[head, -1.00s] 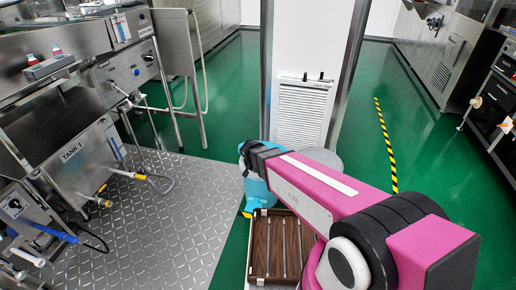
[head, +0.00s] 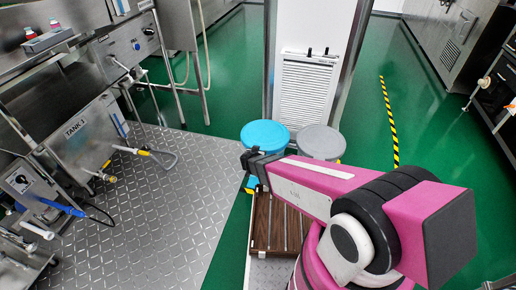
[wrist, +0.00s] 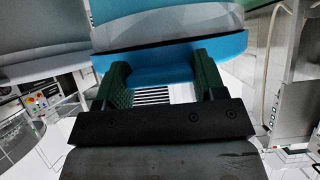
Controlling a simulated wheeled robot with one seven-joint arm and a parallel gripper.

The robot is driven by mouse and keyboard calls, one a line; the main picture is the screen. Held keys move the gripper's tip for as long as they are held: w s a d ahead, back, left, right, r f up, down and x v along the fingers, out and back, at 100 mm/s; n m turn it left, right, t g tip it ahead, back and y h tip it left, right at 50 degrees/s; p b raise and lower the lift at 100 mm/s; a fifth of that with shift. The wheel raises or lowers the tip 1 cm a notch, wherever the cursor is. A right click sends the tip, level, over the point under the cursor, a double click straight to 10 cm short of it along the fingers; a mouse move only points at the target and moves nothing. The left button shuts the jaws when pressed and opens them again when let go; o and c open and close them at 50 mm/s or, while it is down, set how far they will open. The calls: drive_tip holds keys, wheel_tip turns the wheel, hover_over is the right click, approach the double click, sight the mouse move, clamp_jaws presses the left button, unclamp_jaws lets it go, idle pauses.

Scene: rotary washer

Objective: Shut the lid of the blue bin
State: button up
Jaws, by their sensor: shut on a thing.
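The blue bin (head: 252,183) stands past the brown slatted rack, mostly hidden behind my arm. Its round blue lid (head: 265,134) shows from above and looks about level, like the grey lid beside it. I cannot tell whether it sits fully down on the rim. My gripper (head: 250,160) is at the near side of the bin, just below the lid's front edge. In the wrist view, my gripper (wrist: 164,76) has its two dark green fingers shut on a blue part of the bin (wrist: 160,76), just below a wide blue band. Whether this part belongs to the lid is unclear.
A grey bin with a round grey lid (head: 320,142) stands close on the right of the blue one. A brown slatted rack (head: 268,225) lies in front. A white column with a vent (head: 307,87) rises behind. Green floor (head: 365,140) is clear to the right.

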drive_tip(key=shift+f+t, duration=0.5)
drive_tip(key=shift+f, duration=0.8)
drive_tip(key=shift+f, duration=0.1)
drive_tip(key=o, duration=1.3)
drive_tip(key=shift+s, duration=0.1)
drive_tip(key=v, duration=1)
drive_tip(key=shift+s+a+r, duration=0.1)
drive_tip(key=shift+s+r, duration=0.15)
